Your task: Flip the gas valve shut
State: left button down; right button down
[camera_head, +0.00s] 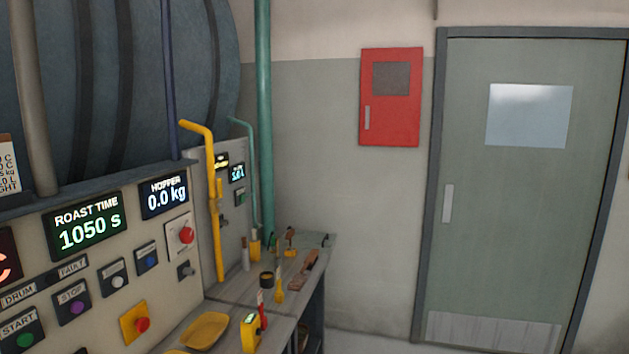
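A yellow pipe (214,235) runs down the right end of the control panel and bends left at its top. A small yellow upright part (219,187) sits on it about midway, with a darker fitting just below. This looks like the gas valve with its lever in line with the pipe, but it is too small to be sure. Neither of my grippers is in view.
The control panel (90,265) with buttons and displays fills the left. A bench (230,290) below holds a yellow tray (205,331), a yellow handheld device (250,333) and several tools. A green pipe (264,120) stands behind. Wall and a door (500,200) are at right.

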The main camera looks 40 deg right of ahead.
aim_at(220, 188)
jog(key=i+l+z, duration=0.15)
jog(key=i+l, duration=0.4)
jog(key=l, duration=0.25)
jog(key=i+l+z, duration=0.15)
jog(key=i+l, duration=0.45)
jog(key=i+l+z, duration=0.1)
jog(key=l, duration=0.35)
jog(key=i+l+z, duration=0.1)
jog(key=l, duration=0.4)
